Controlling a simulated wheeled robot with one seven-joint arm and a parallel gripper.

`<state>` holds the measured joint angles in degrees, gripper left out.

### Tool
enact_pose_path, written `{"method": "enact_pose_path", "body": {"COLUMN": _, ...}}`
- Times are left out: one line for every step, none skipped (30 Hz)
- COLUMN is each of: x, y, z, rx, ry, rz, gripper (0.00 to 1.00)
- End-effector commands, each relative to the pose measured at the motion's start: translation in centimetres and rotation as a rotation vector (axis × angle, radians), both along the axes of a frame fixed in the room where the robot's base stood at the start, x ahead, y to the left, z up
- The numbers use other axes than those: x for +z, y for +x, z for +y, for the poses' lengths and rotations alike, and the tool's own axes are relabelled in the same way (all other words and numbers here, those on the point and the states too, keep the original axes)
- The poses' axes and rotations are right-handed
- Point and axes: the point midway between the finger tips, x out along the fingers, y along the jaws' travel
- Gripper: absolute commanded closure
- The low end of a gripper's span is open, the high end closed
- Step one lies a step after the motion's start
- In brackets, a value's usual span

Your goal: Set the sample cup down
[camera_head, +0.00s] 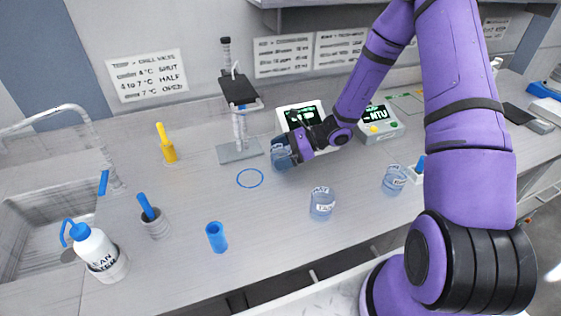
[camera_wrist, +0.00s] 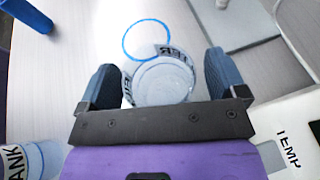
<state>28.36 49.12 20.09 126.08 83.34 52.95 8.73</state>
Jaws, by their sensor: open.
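The sample cup appears to be the clear bluish cup (camera_head: 281,155) at my gripper, beside the stand. In the wrist view the cup (camera_wrist: 160,82) shows from above, with a partly readable label ending in "TER". My gripper (camera_wrist: 160,66) is open, with one dark finger on each side of the cup; small gaps show. In the head view my gripper (camera_head: 291,152) partly hides the cup. A blue ring (camera_head: 250,178) is drawn on the bench left of the cup; in the wrist view the ring (camera_wrist: 147,38) lies just beyond it. I cannot tell whether the cup touches the bench.
A stand (camera_head: 240,151) with a black plate is behind the ring. Two more clear cups, one in front (camera_head: 322,204) and one to the right (camera_head: 395,180), stand on the bench. A blue tube (camera_head: 216,237) and a wash bottle (camera_head: 95,249) are at front left. An "NTU" meter (camera_head: 379,122) is behind.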

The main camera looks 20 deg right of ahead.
Motion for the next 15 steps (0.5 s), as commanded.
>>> {"method": "enact_pose_path", "body": {"x": -0.05, "y": 0.04, "z": 0.15, "rx": 0.0, "ry": 0.0, "rz": 0.0, "gripper": 0.1}}
{"method": "enact_pose_path", "body": {"x": -0.07, "y": 0.05, "z": 0.18, "rx": 0.0, "ry": 0.0, "rz": 0.0, "gripper": 0.1}}
{"method": "enact_pose_path", "body": {"x": -0.07, "y": 0.06, "z": 0.19, "rx": -0.001, "ry": 0.0, "rz": 0.0, "gripper": 0.1}}
{"method": "enact_pose_path", "body": {"x": -0.07, "y": 0.05, "z": 0.18, "rx": -0.001, "ry": 0.0, "rz": 0.0, "gripper": 0.1}}
{"method": "enact_pose_path", "body": {"x": -0.06, "y": 0.06, "z": 0.17, "rx": -0.001, "ry": 0.0, "rz": 0.0, "gripper": 0.1}}
{"method": "enact_pose_path", "body": {"x": -0.06, "y": 0.05, "z": 0.16, "rx": -0.001, "ry": 0.0, "rz": 0.0, "gripper": 0.1}}
{"method": "enact_pose_path", "body": {"x": -0.06, "y": 0.05, "z": 0.16, "rx": -0.001, "ry": 0.0, "rz": 0.0, "gripper": 0.1}}
{"method": "enact_pose_path", "body": {"x": -0.06, "y": 0.05, "z": 0.16, "rx": -0.001, "ry": 0.0, "rz": 0.0, "gripper": 0.14}}
{"method": "enact_pose_path", "body": {"x": -0.06, "y": 0.05, "z": 0.16, "rx": 0.0, "ry": 0.0, "rz": 0.0, "gripper": 0.23}}
{"method": "enact_pose_path", "body": {"x": -0.06, "y": 0.05, "z": 0.15, "rx": 0.0, "ry": 0.0, "rz": 0.0, "gripper": 0.3}}
{"method": "enact_pose_path", "body": {"x": -0.06, "y": 0.05, "z": 0.15, "rx": 0.0, "ry": 0.0, "rz": 0.0, "gripper": 0.37}}
{"method": "enact_pose_path", "body": {"x": -0.06, "y": 0.05, "z": 0.15, "rx": 0.0, "ry": 0.0, "rz": 0.0, "gripper": 0.46}}
{"method": "enact_pose_path", "body": {"x": -0.05, "y": 0.05, "z": 0.15, "rx": 0.0, "ry": 0.0, "rz": 0.0, "gripper": 0.53}}
{"method": "enact_pose_path", "body": {"x": -0.06, "y": 0.04, "z": 0.14, "rx": 0.0, "ry": 0.0, "rz": 0.0, "gripper": 0.6}}
{"method": "enact_pose_path", "body": {"x": -0.06, "y": 0.04, "z": 0.14, "rx": 0.0, "ry": 0.0, "rz": 0.0, "gripper": 0.63}}
